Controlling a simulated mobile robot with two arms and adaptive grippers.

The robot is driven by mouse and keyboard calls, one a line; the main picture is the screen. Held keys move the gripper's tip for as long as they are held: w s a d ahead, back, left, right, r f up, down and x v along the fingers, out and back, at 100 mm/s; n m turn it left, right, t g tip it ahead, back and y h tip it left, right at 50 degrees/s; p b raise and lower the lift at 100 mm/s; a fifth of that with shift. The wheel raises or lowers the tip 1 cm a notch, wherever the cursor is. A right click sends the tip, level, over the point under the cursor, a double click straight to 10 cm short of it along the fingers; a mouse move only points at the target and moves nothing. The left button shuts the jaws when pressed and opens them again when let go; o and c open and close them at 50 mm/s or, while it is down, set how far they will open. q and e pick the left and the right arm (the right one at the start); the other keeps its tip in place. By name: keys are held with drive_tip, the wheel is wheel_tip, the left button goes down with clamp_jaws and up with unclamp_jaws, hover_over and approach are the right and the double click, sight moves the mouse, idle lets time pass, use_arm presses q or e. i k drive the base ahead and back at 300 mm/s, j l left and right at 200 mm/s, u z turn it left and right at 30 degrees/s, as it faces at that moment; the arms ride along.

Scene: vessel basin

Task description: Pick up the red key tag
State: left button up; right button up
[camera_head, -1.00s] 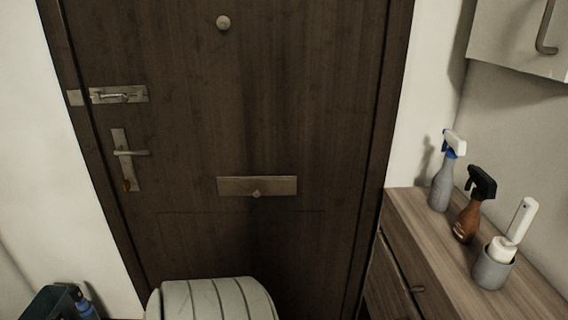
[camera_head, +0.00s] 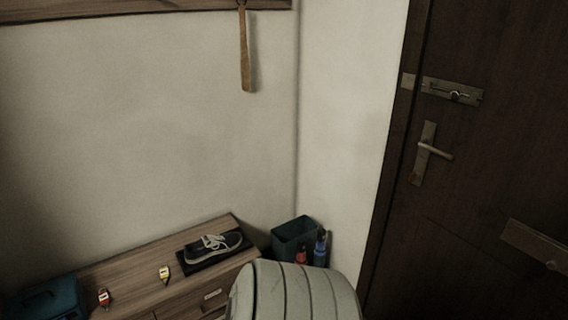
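A small red key tag (camera_head: 103,298) with a pale label lies on the wooden cabinet (camera_head: 130,268) at the lower left of the head view. A similar yellow tag (camera_head: 165,273) lies to its right on the same top. Neither of my grippers shows in the view.
A dark shoe (camera_head: 213,247) rests on a black mat right of the tags. A teal case (camera_head: 48,300) stands at the cabinet's left end. A dark green bin (camera_head: 294,238) and bottles (camera_head: 320,248) stand in the corner beside the brown door (camera_head: 480,170).

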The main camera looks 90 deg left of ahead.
sight(104, 297)
drive_tip(key=u, duration=3.5)
